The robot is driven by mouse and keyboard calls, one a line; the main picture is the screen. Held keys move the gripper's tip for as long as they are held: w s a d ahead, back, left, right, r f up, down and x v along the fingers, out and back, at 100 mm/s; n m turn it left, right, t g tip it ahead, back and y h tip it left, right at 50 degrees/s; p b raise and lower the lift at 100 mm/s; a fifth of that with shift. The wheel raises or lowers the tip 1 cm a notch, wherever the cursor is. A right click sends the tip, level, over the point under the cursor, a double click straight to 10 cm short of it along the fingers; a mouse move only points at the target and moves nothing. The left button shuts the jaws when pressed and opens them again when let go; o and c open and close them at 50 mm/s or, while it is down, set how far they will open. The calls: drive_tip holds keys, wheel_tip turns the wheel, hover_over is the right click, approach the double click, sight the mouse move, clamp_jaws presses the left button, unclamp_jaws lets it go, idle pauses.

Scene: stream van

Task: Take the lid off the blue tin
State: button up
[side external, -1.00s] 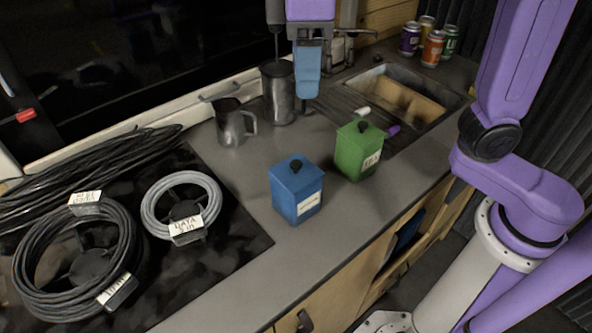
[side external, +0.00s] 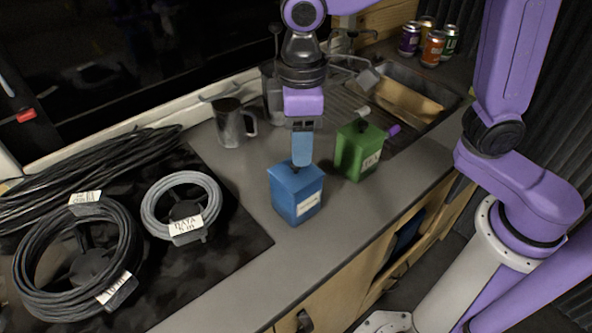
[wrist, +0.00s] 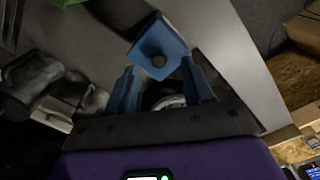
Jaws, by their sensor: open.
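The blue tin (side external: 296,198) stands upright on the grey counter, with a pale label on its front. My gripper (side external: 302,160) points down just above the lid. In the wrist view my gripper (wrist: 160,82) is open, its two blue fingers apart on either side of the view below the tin, with nothing between them. I cannot tell whether the fingers touch the lid.
A green tin (side external: 358,152) stands close on the right of the blue one. A metal jug (side external: 230,125) is behind. Coiled cables (side external: 180,205) lie on a dark mat at left. A sink (side external: 410,98) and several cans (side external: 432,48) are at back right.

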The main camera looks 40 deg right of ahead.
sight(296, 170)
drive_tip(key=f, duration=0.5)
drive_tip(key=shift+w+a, duration=0.2)
drive_tip(key=shift+w, duration=0.15)
clamp_jaws()
drive_tip(key=shift+r, duration=0.1)
